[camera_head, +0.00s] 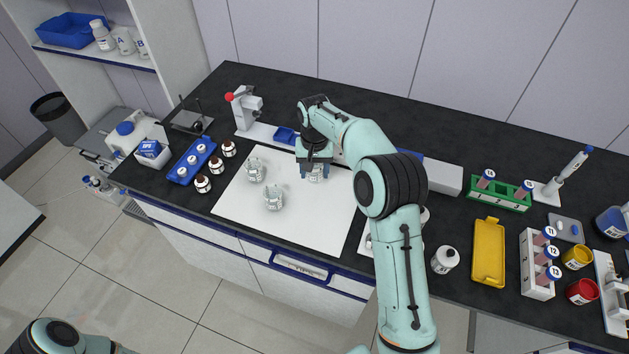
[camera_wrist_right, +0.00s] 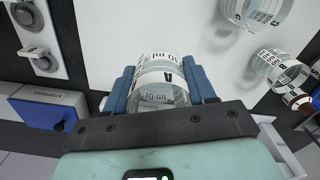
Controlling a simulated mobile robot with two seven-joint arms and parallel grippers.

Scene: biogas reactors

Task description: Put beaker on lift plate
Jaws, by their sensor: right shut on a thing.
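A clear glass beaker with printed markings (camera_wrist_right: 158,82) is between the blue fingers of my right gripper (camera_wrist_right: 160,88), which is shut on it. In the head view the held beaker (camera_head: 316,174) is below my right gripper (camera_head: 314,168), at the right part of the white mat. I cannot tell whether it touches the mat. Two similar beakers (camera_head: 254,171) (camera_head: 273,198) stand on the mat to its left. A dark square plate with thin upright rods (camera_head: 188,122) is at the counter's left end; I cannot tell whether it is the lift plate. My left gripper is out of view.
The white mat (camera_head: 235,203) has bare room at its front. A red-knobbed device (camera_head: 246,108) stands behind it. A blue tray with bottles (camera_head: 191,160) and several brown bottles (camera_head: 203,184) are at its left. A yellow tray (camera_head: 488,252) and tube racks are at right.

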